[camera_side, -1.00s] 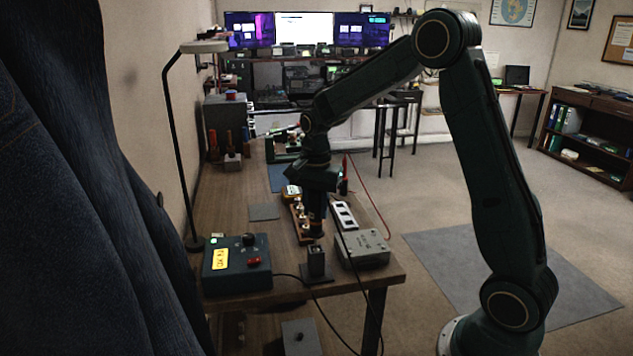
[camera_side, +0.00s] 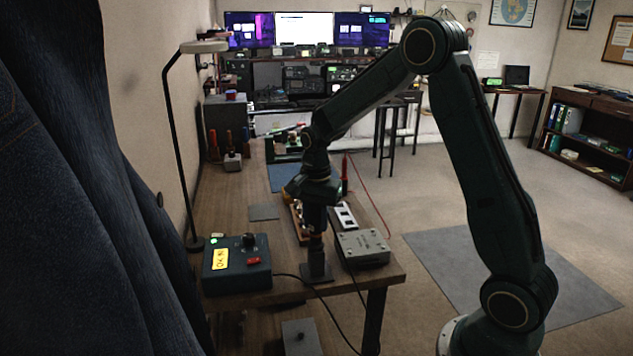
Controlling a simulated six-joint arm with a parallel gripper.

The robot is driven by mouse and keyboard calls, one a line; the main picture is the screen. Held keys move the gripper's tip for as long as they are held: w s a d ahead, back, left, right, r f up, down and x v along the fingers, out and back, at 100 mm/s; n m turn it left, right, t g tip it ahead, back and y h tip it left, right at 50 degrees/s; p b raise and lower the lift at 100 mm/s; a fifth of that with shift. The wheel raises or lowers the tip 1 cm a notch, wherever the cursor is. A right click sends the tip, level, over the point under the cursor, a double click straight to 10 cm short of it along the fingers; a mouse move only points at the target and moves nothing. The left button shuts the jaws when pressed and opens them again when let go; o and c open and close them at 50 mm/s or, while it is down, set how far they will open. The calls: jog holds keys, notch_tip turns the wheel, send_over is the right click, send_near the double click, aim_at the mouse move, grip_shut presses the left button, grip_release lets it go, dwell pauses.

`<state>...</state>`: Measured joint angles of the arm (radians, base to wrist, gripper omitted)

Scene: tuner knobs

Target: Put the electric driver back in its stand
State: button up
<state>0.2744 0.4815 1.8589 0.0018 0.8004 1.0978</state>
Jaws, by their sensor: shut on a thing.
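My gripper (camera_side: 314,196) points straight down over the near end of the wooden bench and is shut on the dark electric driver (camera_side: 315,220). The driver hangs upright below the jaws. Its stand (camera_side: 317,270) is a small dark post on a flat base plate near the bench's front edge. The driver's lower end meets the top of the stand and lines up with it; I cannot tell how deep it sits inside. The jaws and the driver's top are dark and hard to make out.
A blue-grey control box (camera_side: 237,265) with a yellow label stands left of the stand. A grey metal box (camera_side: 362,248) stands close on the right. A wooden rack (camera_side: 299,222) and a white strip (camera_side: 343,215) lie just behind. A black cable (camera_side: 290,276) runs by the stand.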

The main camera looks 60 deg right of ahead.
jog(key=shift+f, duration=0.3)
jog(key=o, duration=1)
jog(key=shift+o, duration=0.2)
jog(key=shift+r, duration=0.1)
notch_tip(320, 180, up, 13)
jog(key=shift+r, duration=0.35)
jog(key=shift+a, duration=0.1)
